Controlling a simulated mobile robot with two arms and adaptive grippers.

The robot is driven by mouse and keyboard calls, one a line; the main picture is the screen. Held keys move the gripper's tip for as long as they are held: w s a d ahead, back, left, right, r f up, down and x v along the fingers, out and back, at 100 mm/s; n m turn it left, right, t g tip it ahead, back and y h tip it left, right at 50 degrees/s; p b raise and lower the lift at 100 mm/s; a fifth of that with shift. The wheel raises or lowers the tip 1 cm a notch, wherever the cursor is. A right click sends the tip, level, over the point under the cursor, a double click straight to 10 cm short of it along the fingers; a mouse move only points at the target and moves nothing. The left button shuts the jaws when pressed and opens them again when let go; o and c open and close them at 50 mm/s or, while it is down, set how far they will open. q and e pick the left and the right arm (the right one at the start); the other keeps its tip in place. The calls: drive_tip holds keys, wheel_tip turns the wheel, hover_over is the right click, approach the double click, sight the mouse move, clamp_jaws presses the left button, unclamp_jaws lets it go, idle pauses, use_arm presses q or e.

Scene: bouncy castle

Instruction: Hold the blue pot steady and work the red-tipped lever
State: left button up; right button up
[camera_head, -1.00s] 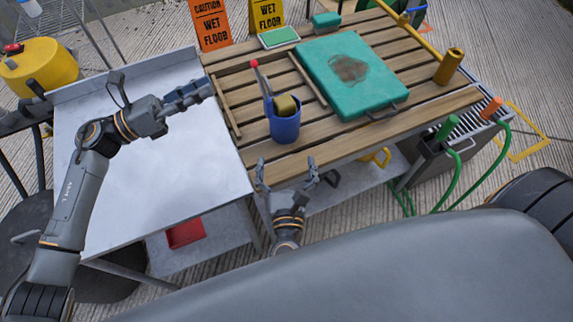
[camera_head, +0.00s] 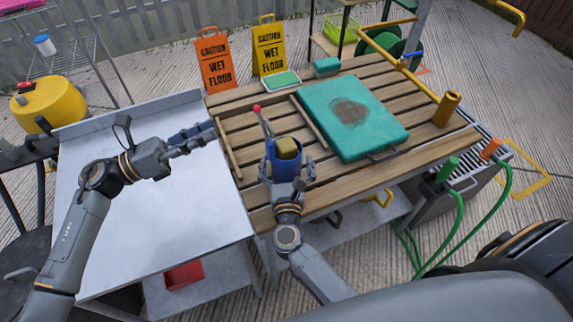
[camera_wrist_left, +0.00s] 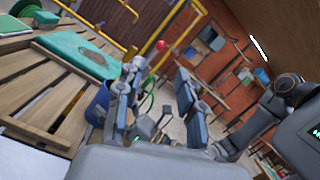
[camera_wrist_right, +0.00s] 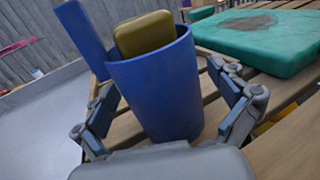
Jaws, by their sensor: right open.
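The blue pot (camera_head: 285,166) stands upright at the near edge of the slatted table, with a yellow-brown block (camera_head: 288,148) in its mouth. The red-tipped lever (camera_head: 257,108) rises at the pot's far left side and leans left. My right gripper (camera_head: 287,172) is open, its fingers on either side of the pot; the right wrist view shows the pot (camera_wrist_right: 160,92) between them. I cannot tell whether they touch it. My left gripper (camera_head: 210,133) is open and empty above the metal counter, left of the lever. The red tip (camera_wrist_left: 160,46) shows beyond its fingers in the left wrist view.
A teal board (camera_head: 370,133) with a brown stain lies right of the pot. Thin wooden strips lie on the slatted table (camera_head: 345,180). The metal counter (camera_head: 150,220) is mostly clear. Wet-floor signs (camera_head: 213,62) stand behind. A yellow pipe (camera_head: 425,88) runs at the back right.

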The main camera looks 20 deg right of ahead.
drive_tip(key=c, duration=1.6)
use_arm(q)
drive_tip(key=shift+c, duration=0.8)
use_arm(e)
drive_tip(key=shift+c, duration=0.9)
use_arm(q)
drive_tip(key=c, duration=0.4)
drive_tip(key=shift+a+n, duration=0.2)
drive_tip(key=shift+n, duration=0.2)
clamp_jaws()
drive_tip(key=s+a+n+t, duration=0.1)
drive_tip(key=n, duration=0.4)
drive_tip(key=a+n+t, duration=0.1)
drive_tip(key=a+n, duration=0.1)
drive_tip(key=n, duration=0.2)
drive_tip(key=s+a+n, duration=0.1)
drive_tip(key=a+n, duration=0.1)
drive_tip(key=n, duration=0.3)
drive_tip(key=shift+s+f+n+t+y, duration=0.3)
drive_tip(key=shift+s+f+t, duration=0.05)
drive_tip(key=shift+t, duration=0.05)
